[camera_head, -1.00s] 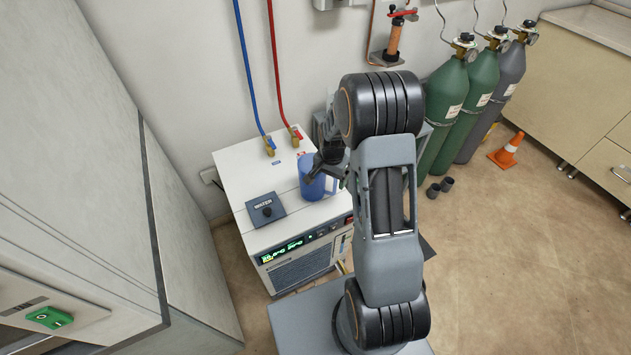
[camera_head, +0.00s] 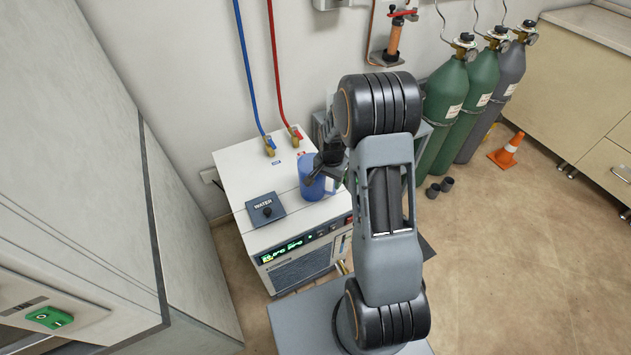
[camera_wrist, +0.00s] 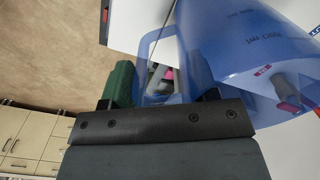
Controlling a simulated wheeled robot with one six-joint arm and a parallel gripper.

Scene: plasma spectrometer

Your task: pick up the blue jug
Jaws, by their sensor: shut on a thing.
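The blue jug (camera_head: 309,186) is at the right part of the white chiller's top (camera_head: 242,172) in the head view. My gripper (camera_head: 318,172) is at the jug, partly covering it. In the wrist view, the translucent blue jug (camera_wrist: 240,60) fills the upper right, with its handle loop (camera_wrist: 148,62) reaching toward my gripper (camera_wrist: 160,98). My gripper is shut on the jug on its handle side. The exact finger contact is hidden. I cannot tell whether the jug's base touches the chiller top.
A dark WATER cap plate (camera_head: 265,209) lies left of the jug on the chiller. Blue (camera_head: 247,75) and red (camera_head: 274,75) hoses run down behind it. Gas cylinders (camera_head: 445,105) and an orange cone (camera_head: 506,152) stand to the right. A tall grey cabinet (camera_head: 70,150) stands left.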

